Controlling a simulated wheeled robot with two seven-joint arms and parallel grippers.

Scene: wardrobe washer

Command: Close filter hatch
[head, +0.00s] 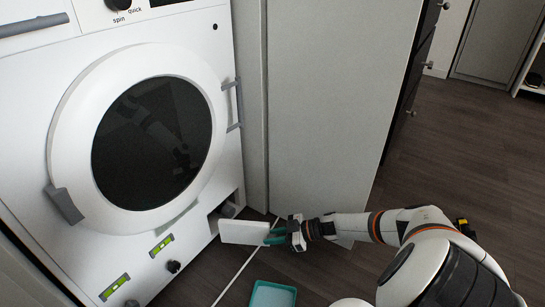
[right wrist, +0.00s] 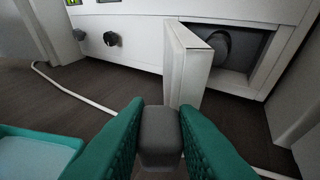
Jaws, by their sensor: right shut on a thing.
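The filter hatch (head: 243,232) is a white panel low on the right of the washer's front. It stands swung open, sticking out from the opening (head: 224,210). In the right wrist view the hatch (right wrist: 187,65) is seen nearly edge-on, with the dark opening and a grey round filter (right wrist: 218,45) behind it to the right. My right gripper (head: 273,238) is at the hatch's free end. In the right wrist view its teal fingers are shut on the grey hatch handle (right wrist: 160,138). My left gripper is not in view.
The washer (head: 35,150) has a closed round door. Black knobs (right wrist: 111,38) sit left of the hatch. A teal tray (head: 272,294) lies on the floor in front, near a thin white hose (head: 240,272). A grey cabinet side (head: 325,100) stands right of the washer.

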